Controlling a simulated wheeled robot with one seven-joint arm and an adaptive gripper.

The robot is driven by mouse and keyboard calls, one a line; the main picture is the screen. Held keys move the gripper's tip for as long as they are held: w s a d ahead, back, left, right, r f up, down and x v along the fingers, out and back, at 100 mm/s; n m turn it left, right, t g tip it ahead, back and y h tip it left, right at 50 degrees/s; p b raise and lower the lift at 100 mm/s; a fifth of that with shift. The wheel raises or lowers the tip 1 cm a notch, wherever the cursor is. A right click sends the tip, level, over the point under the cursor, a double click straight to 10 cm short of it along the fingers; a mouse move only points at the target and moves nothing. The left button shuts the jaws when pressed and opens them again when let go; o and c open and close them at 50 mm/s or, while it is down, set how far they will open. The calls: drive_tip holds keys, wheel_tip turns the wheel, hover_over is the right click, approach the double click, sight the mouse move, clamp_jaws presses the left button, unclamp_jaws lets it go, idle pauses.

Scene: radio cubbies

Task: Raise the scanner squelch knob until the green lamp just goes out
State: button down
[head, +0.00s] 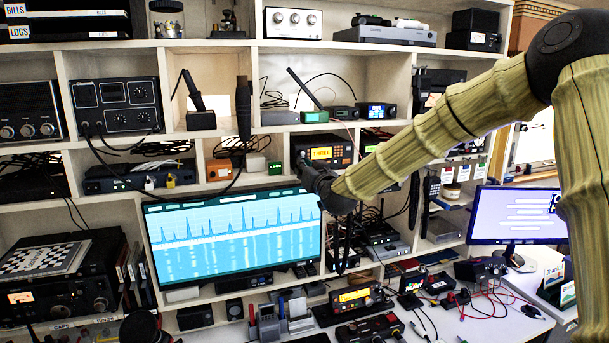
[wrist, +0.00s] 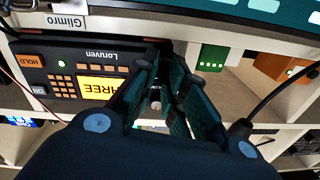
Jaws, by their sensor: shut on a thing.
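The scanner is a dark radio with an orange-yellow display and keypad. It sits in a middle cubby in the head view (head: 332,151) and appears upside down in the wrist view (wrist: 62,76), marked Loruven, its display (wrist: 99,88) reading THREE. In the head view my wrist hides the fingers.
A large monitor (head: 235,235) with a blue spectrum stands just below and left of my wrist. A green box (wrist: 213,57) and an orange box (wrist: 272,62) sit beside the scanner. A black cable (wrist: 285,85) runs near my gripper. Shelf walls close in around it.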

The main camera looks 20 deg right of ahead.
drive_tip(key=c, duration=1.4)
unclamp_jaws()
drive_tip(key=shift+s, duration=0.1)
drive_tip(key=s, duration=0.8)
drive_tip(key=s+d, duration=0.1)
drive_tip(key=s, duration=0.2)
drive_tip(key=shift+s+f, duration=0.1)
drive_tip(key=shift+s, duration=0.3)
